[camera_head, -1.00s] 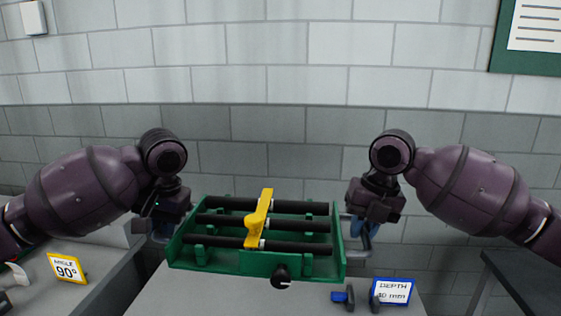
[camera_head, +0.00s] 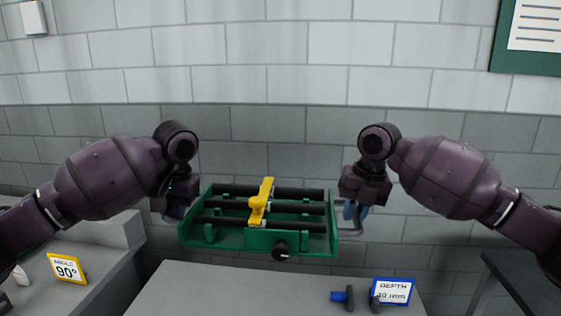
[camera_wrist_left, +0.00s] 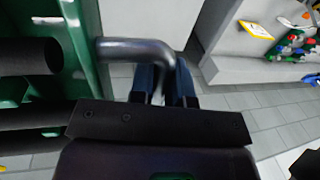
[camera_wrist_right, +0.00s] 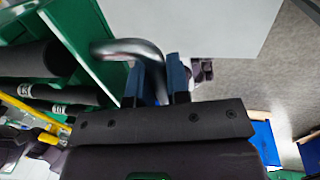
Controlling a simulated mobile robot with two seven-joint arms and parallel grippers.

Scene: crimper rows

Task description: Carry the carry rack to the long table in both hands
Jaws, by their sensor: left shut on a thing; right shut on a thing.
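The carry rack (camera_head: 258,239) is a green tray with black bars across it, a yellow piece on the bars and a black knob at its front. It hangs level between my two grippers, raised above the grey table. My left gripper (camera_head: 174,210) is shut on the rack's left handle; the metal bar shows between its blue fingers in the left wrist view (camera_wrist_left: 165,85). My right gripper (camera_head: 352,210) is shut on the right handle, and the same grip shows in the right wrist view (camera_wrist_right: 155,85). I cannot tell which surface is the long table.
Below is a grey table (camera_head: 230,290) with a blue-framed depth card (camera_head: 392,291) and a blue-black tool (camera_head: 343,297) at its right. A left surface holds a yellow-framed angle card (camera_head: 67,268). A dark table edge (camera_head: 520,280) is at the right. A grey block wall stands behind.

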